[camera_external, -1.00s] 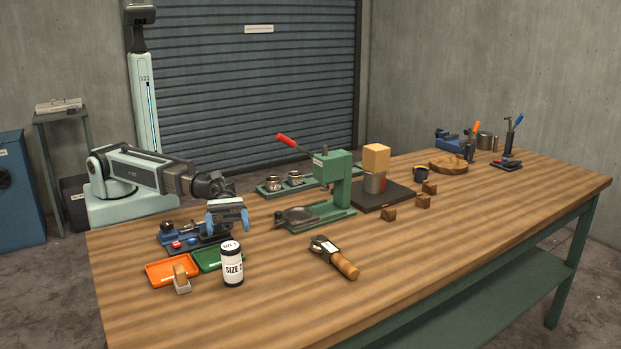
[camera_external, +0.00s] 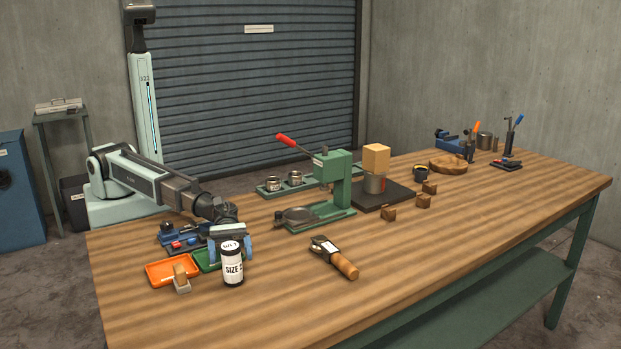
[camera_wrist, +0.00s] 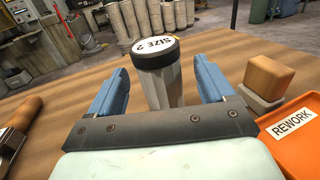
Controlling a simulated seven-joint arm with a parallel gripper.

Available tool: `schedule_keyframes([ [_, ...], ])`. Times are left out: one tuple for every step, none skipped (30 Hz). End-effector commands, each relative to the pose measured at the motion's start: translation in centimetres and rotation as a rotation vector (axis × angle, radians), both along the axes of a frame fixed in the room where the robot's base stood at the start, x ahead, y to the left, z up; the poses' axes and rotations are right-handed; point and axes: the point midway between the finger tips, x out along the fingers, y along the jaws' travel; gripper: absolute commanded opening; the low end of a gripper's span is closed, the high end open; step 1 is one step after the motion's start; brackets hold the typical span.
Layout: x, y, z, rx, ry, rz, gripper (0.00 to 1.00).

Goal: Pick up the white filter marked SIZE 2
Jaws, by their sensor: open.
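The white filter marked SIZE 2 (camera_external: 233,266) stands upright on the wooden bench, with a dark cap and a dark base. Its labelled top (camera_wrist: 157,46) shows in the wrist view, where its lower body is partly hidden by my gripper's bar. My gripper (camera_external: 230,247) is just behind the filter in the external view. In the wrist view, the two blue fingers of my gripper (camera_wrist: 160,82) are open, one on each side of the filter, with a gap visible on both sides.
An orange tray (camera_external: 158,275) marked REWORK and a small block in a holder (camera_external: 181,280) are left of the filter. A green tray (camera_external: 204,263) lies close by. A wooden-handled tool (camera_external: 344,264) lies to the right. The front of the bench is clear.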

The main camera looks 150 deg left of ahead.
Motion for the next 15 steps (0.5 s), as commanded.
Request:
schedule_keyframes([
  [0.8,-0.2,0.0,0.000,0.000,-0.002,0.82],
  [1.2,-0.3,0.0,0.000,0.000,-0.002,0.82],
  [1.7,-0.4,0.0,0.000,0.000,-0.002,0.82],
  [2.1,-0.6,0.0,0.000,0.000,-0.001,0.82],
  [2.5,-0.7,0.0,0.000,0.000,-0.001,0.82],
  [3.0,-0.9,0.0,0.000,0.000,-0.001,0.82],
  [3.3,-1.0,0.0,0.000,0.000,-0.001,0.82],
  [3.5,-1.1,0.0,0.000,0.000,-0.001,0.82],
  [3.7,-1.2,0.0,0.000,0.000,-0.001,0.82],
  [3.8,-1.2,0.0,0.000,0.000,-0.001,0.82],
  [3.8,-1.2,0.0,0.000,0.000,0.000,0.82],
  [3.8,-1.3,0.0,0.000,0.000,0.000,0.82],
  [3.7,-1.3,0.0,0.000,0.000,0.000,0.82],
  [3.7,-1.3,0.0,0.000,0.000,0.000,0.82],
  [3.7,-1.3,0.0,0.000,0.000,0.000,0.82],
])
